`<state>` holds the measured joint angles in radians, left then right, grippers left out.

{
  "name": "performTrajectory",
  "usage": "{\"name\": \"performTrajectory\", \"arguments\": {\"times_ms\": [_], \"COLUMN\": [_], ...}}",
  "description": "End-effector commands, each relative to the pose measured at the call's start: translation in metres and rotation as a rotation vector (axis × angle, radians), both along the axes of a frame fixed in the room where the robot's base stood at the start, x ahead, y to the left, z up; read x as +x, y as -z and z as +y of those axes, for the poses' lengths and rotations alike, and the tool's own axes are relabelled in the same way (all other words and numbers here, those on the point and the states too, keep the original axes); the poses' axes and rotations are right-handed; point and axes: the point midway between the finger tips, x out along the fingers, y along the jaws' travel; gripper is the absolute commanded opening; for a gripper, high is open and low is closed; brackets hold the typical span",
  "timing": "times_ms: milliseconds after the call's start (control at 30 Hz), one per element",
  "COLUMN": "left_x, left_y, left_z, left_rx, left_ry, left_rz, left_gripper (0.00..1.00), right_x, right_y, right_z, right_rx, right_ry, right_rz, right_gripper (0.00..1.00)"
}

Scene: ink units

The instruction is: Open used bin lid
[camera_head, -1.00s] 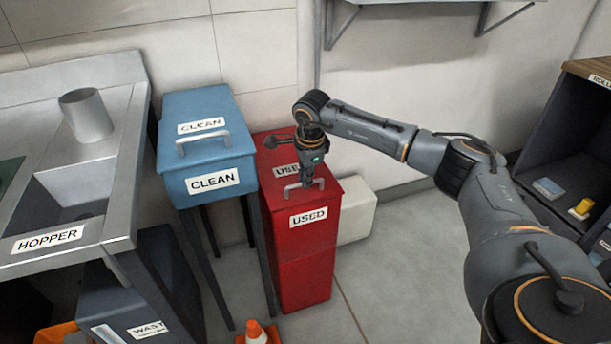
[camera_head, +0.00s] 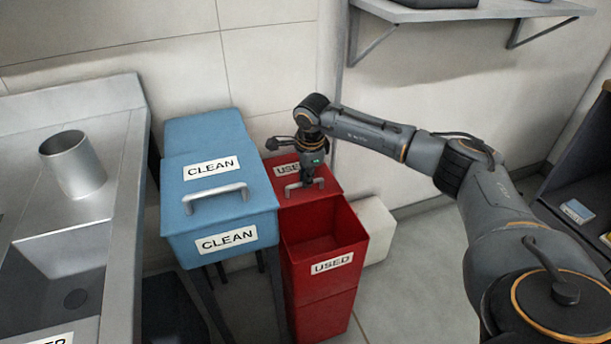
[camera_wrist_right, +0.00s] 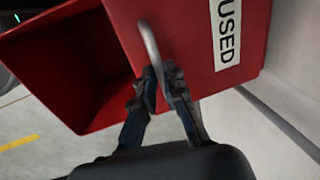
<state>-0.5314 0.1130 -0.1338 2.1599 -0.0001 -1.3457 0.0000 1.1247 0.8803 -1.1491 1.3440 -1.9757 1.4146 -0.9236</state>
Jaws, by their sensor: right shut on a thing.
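The red used bin (camera_head: 322,290) stands on the floor right of the blue clean bin. Its lid (camera_head: 318,191), labelled USED, is slid back, and the front of the bin is open with a dark red inside. My right gripper (camera_head: 306,183) is at the lid's grey handle (camera_head: 292,190), above the lid. In the right wrist view my right gripper (camera_wrist_right: 161,92) is shut on the handle (camera_wrist_right: 149,45); the lid (camera_wrist_right: 190,30) and the open inside (camera_wrist_right: 70,65) show beside it. My left gripper is not in view.
The blue clean bin (camera_head: 222,222) stands close on the left, its lid shut. A metal counter with a sink (camera_head: 65,280) and a cylinder (camera_head: 73,165) is farther left. A white box (camera_head: 375,228) sits behind the used bin on the right. A wall shelf (camera_head: 470,12) is above.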

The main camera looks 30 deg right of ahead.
Motion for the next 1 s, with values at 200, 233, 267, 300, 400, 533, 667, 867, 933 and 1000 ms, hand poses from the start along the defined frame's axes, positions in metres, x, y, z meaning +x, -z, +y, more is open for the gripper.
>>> {"name": "performTrajectory", "arguments": {"times_ms": [200, 233, 267, 300, 400, 533, 667, 867, 933, 1000], "left_x": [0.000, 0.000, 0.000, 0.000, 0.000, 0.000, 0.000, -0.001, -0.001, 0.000], "left_y": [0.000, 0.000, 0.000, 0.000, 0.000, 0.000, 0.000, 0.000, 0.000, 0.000], "left_z": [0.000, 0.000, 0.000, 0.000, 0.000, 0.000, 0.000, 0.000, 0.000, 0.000], "left_rx": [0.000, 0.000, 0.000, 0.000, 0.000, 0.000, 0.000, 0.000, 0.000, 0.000], "left_ry": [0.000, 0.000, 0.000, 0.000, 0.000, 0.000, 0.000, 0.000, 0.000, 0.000], "left_rz": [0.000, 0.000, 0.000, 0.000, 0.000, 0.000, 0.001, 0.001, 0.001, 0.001], "left_gripper": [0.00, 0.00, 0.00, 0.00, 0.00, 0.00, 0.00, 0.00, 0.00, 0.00], "right_x": [0.000, 0.000, 0.000, 0.000, 0.000, 0.000, 0.000, -0.003, -0.006, -0.009], "right_y": [0.000, 0.000, 0.000, 0.000, 0.000, 0.000, -0.001, -0.022, -0.036, -0.051], "right_z": [0.000, 0.000, 0.000, 0.000, 0.000, 0.000, 0.000, 0.001, 0.001, 0.002], "right_rx": [-0.001, -0.001, -0.001, 0.000, -0.001, 0.000, 0.000, 0.001, 0.000, 0.000], "right_ry": [0.000, 0.000, 0.000, 0.000, 0.000, 0.000, 0.000, 0.000, 0.000, 0.000], "right_rz": [0.001, 0.001, 0.001, 0.002, 0.001, 0.001, 0.001, -0.002, -0.004, -0.003], "right_gripper": [0.00, 0.00, 0.15, 0.23, 0.34, 0.34, 0.34, 0.34, 0.34, 0.34]}}
